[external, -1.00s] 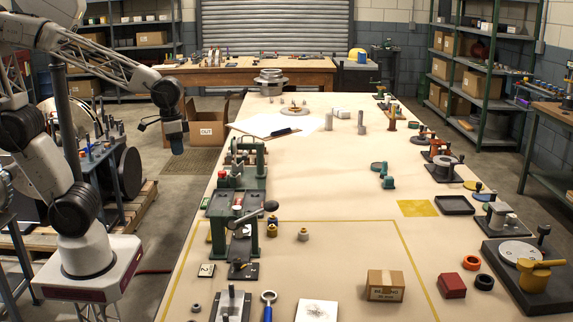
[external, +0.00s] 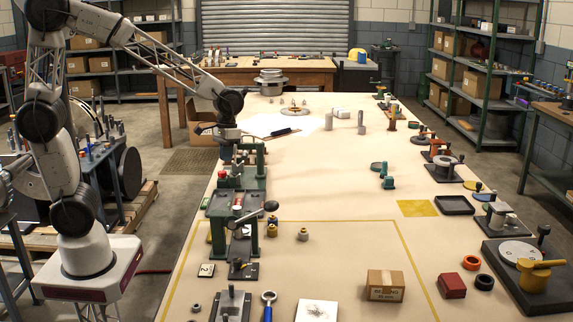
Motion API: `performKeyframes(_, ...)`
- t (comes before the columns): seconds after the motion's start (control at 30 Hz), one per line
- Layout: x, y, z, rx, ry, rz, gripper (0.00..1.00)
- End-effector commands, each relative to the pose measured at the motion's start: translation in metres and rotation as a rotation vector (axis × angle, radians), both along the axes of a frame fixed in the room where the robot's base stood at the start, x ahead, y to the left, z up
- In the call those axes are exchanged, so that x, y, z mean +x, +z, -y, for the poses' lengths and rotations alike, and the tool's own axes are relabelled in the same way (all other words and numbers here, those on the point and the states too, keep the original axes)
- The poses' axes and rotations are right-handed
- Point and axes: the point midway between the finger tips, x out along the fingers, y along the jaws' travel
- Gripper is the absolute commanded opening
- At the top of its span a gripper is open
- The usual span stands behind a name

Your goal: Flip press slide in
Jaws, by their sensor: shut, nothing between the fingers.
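My gripper (external: 227,158) points down at the left edge of the long table, beside the rear green fixture. It is small and partly blends with the fixture behind it; its fingers are shut and empty. The rear green fixture (external: 253,183) has upright posts and a small red part (external: 238,199) near its front. In front of it stands a green press-like frame (external: 254,235) with a dark lever ending in a round knob (external: 271,206). A dark slide-like plate (external: 240,250) lies under this frame and reaches forward. I cannot tell whether my gripper touches the rear fixture.
A cardboard box (external: 385,285), red block (external: 452,285) and several rings sit at front right. White sheets (external: 265,124) lie farther back.

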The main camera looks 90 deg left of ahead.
Motion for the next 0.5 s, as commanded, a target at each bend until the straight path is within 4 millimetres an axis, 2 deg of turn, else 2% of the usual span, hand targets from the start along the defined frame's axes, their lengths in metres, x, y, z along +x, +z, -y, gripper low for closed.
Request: performKeyframes(0.5,0.06,-0.057,-0.063,-0.064,0.216,-0.113,0.0)
